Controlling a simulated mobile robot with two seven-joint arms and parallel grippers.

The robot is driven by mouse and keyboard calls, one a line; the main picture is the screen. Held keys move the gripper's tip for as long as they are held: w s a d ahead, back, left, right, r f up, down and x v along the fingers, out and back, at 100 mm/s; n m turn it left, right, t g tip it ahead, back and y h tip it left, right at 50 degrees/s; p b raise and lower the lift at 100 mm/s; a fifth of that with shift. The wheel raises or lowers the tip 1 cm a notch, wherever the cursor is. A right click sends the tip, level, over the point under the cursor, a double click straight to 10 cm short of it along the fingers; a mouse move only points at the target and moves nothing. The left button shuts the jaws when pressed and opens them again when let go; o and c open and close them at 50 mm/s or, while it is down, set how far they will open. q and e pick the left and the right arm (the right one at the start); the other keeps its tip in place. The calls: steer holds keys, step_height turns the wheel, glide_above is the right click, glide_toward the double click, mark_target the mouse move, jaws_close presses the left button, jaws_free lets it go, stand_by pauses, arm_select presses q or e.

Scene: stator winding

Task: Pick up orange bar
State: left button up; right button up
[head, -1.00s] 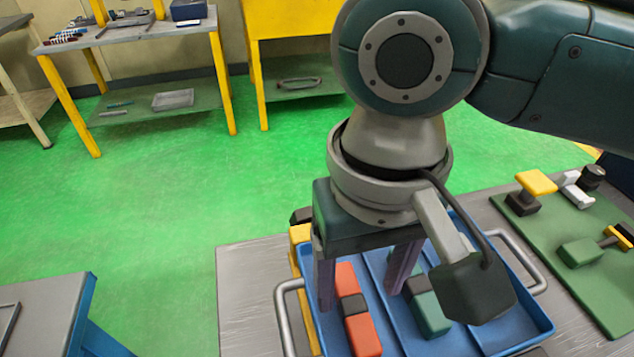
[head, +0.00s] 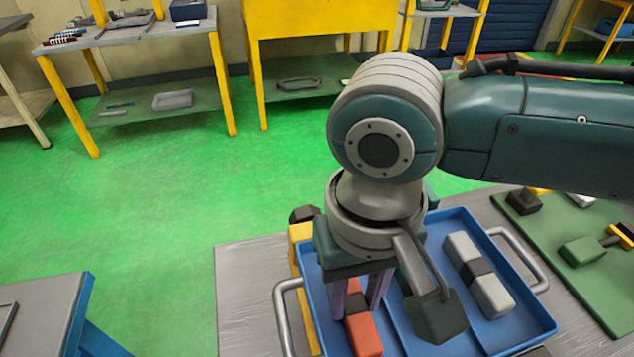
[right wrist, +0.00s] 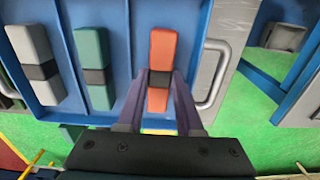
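The orange bar (head: 364,334), with a black band around its middle, lies in the left compartment of the blue tray (head: 402,327). My right gripper (head: 358,306) is down over its middle, one finger on each side. In the right wrist view the fingers (right wrist: 159,76) close in on the bar's black band, and the orange bar (right wrist: 163,48) sticks out beyond them. The right gripper looks shut on it. The bar appears to rest in the tray still. My left gripper is not in view.
A green bar (right wrist: 90,47) and a grey-white bar (head: 490,297) lie in other compartments. The tray has metal handles (head: 520,262) on its ends. A yellow item (head: 301,233) stands beside the tray's left wall. A green mat (head: 585,285) with parts lies to the right.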

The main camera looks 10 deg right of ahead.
jaws_close()
stand_by(0.3)
